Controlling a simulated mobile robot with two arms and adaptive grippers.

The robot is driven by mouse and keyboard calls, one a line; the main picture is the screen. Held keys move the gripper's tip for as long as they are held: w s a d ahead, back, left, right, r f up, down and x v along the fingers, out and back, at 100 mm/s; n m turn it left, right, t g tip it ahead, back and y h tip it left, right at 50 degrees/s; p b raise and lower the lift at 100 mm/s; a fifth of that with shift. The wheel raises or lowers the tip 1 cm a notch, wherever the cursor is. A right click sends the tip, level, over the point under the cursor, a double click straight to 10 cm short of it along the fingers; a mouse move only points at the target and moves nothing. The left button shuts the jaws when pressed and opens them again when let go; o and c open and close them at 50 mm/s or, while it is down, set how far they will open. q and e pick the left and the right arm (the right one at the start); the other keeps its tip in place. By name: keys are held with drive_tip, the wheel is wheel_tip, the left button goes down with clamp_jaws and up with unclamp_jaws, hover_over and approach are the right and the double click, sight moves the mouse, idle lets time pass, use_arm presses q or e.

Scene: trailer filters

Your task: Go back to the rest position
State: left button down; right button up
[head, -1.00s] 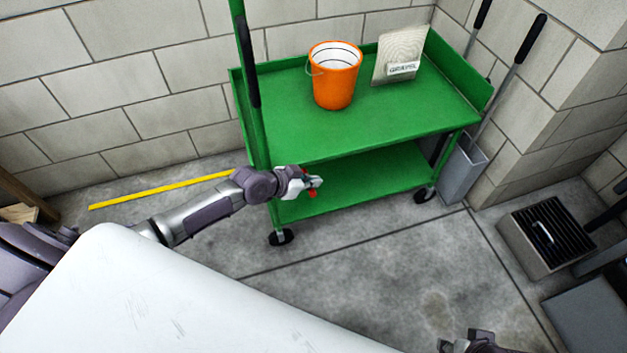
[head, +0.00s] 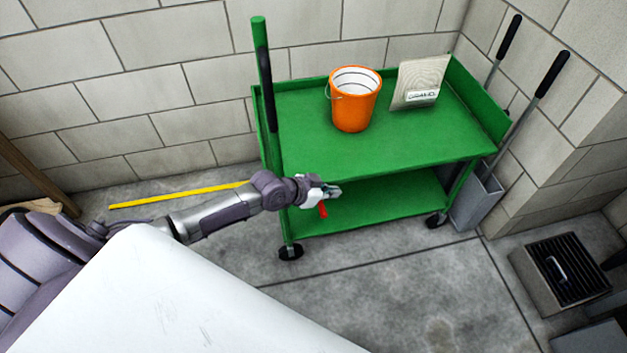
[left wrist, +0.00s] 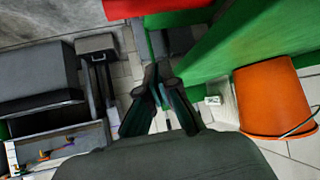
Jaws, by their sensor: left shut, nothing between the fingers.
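My left gripper (head: 332,191) is in front of the green cart (head: 400,150), near its left front post and at about the height of the lower shelf. Its fingers are shut and hold nothing. In the left wrist view the fingertips (left wrist: 160,72) are close together, with the cart to their right. A small red thing (head: 322,210) shows just below the gripper in the head view; I cannot tell what it is or whether it touches. My right gripper is out of view.
The cart's top holds an orange bucket (head: 354,100) and a gravel bag (head: 419,82). A grey holder with long handles (head: 476,200) stands right of the cart. A dark-grilled box (head: 562,270) is at the far right. The floor (head: 400,285) before the cart is clear.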

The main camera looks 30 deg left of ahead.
use_arm(q)
drive_tip(key=w+a+p+v, duration=0.1)
drive_tip(key=v, duration=0.6)
drive_tip(key=s+d+f+n+g+y, duration=0.2)
drive_tip(key=s+d+f, duration=0.2)
drive_tip(key=s+f, duration=0.65)
drive_tip(key=s+f+g+y+p, duration=0.1)
drive_tip(key=s+f+p, duration=0.3)
drive_tip(key=s, duration=0.6)
drive_tip(key=s+a+f+n+g+y+p, duration=0.1)
drive_tip(key=s+f+g+p, duration=0.2)
drive_tip(key=s+p, duration=0.4)
drive_tip(key=s+a+f+g+y+p, duration=0.1)
drive_tip(key=s+f+p, duration=0.3)
drive_tip(key=s, duration=1.1)
drive_tip(key=shift+f+n+g+p, duration=0.3)
drive_tip(key=shift+n+g+p, duration=0.15)
drive_tip(key=shift+p, duration=0.6)
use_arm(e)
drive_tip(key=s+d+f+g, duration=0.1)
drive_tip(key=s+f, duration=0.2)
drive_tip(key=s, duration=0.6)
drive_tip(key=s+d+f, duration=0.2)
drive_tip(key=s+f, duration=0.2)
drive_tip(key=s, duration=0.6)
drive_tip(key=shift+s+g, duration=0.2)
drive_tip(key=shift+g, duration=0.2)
use_arm(q)
drive_tip(key=shift+a, duration=0.1)
